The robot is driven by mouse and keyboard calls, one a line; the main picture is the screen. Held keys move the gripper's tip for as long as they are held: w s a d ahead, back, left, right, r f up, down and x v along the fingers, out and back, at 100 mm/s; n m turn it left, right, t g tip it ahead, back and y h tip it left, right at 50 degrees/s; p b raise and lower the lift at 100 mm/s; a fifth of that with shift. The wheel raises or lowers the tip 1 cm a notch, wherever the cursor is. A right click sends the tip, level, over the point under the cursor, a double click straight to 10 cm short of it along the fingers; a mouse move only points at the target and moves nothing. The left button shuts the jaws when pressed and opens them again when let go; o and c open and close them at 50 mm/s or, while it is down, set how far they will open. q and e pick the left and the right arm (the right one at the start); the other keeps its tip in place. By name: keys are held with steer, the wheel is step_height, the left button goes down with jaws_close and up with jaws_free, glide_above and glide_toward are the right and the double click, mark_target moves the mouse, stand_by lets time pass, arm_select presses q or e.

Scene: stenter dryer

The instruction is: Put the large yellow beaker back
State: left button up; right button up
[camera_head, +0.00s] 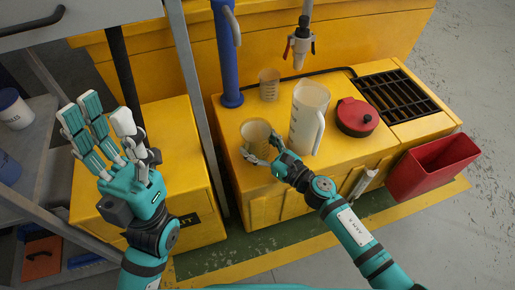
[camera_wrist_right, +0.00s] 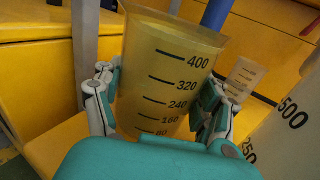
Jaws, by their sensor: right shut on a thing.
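The large yellow beaker (camera_head: 256,134) is upright at the left front of the yellow machine top. In the right wrist view the beaker (camera_wrist_right: 165,80) shows a black scale up to 400. My right gripper (camera_head: 264,158) is shut on it, with fingers on both sides of its wall. The base is hidden in the wrist view, and I cannot tell whether it touches the surface. My left gripper (camera_head: 104,128) is open and empty, fingers spread, over the lower yellow cabinet at the left.
A smaller beaker (camera_head: 269,85) stands behind, near a blue post (camera_head: 228,60). A tall white measuring jug (camera_head: 307,115) stands close to the right of the held beaker. Further right are a red lidded container (camera_head: 356,117), a black grate (camera_head: 396,92) and a red bin (camera_head: 434,165).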

steer(key=shift+f, duration=0.8)
steer(key=shift+f+b, duration=0.2)
steer(key=shift+b, duration=0.15)
steer(key=o, duration=1.4)
steer(key=shift+o, duration=0.2)
steer(key=shift+r, duration=0.1)
